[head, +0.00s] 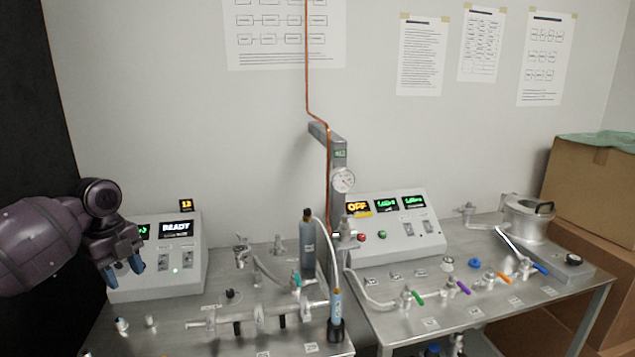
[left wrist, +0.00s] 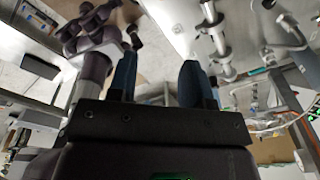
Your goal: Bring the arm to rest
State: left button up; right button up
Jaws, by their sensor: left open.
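My left gripper (head: 126,272) is at the left of the head view, in front of the left control box (head: 180,262) and above the left part of the steel bench. Its two blue fingertips are apart and nothing is between them. In the left wrist view my left gripper (left wrist: 160,75) shows both blue fingers spread, with empty space between them. The arm comes in from the left edge. My right gripper does not show in the head view.
The left bench holds a metal pipe assembly (head: 262,318) and a blue-grey cylinder (head: 307,250). The right bench holds another control box (head: 400,232), several coloured valve handles and a round metal chamber (head: 525,220). A cardboard box (head: 590,190) stands at the right.

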pick_arm(q)
jog(key=w+d+r+n+t, duration=0.3)
jog(key=w+d+n+t, duration=0.1)
jog(key=w+n+t, duration=0.45)
jog(key=s+d+f+n+t+h+b, duration=0.3)
jog(key=s+d+f+n+t, duration=0.15)
jog(key=d+f, duration=0.55)
jog(key=s+a+f+n+g+y+b, duration=0.1)
jog(key=s+f+n+y+b, duration=0.3)
jog(key=s+f, duration=3)
jog(key=a+n+b, duration=0.1)
jog(key=n+b, duration=0.2)
jog(key=n, duration=0.3)
jog(key=shift+s+a+g, duration=0.25)
jog(key=shift+a+g, duration=0.05)
jog(key=shift+a, duration=0.05)
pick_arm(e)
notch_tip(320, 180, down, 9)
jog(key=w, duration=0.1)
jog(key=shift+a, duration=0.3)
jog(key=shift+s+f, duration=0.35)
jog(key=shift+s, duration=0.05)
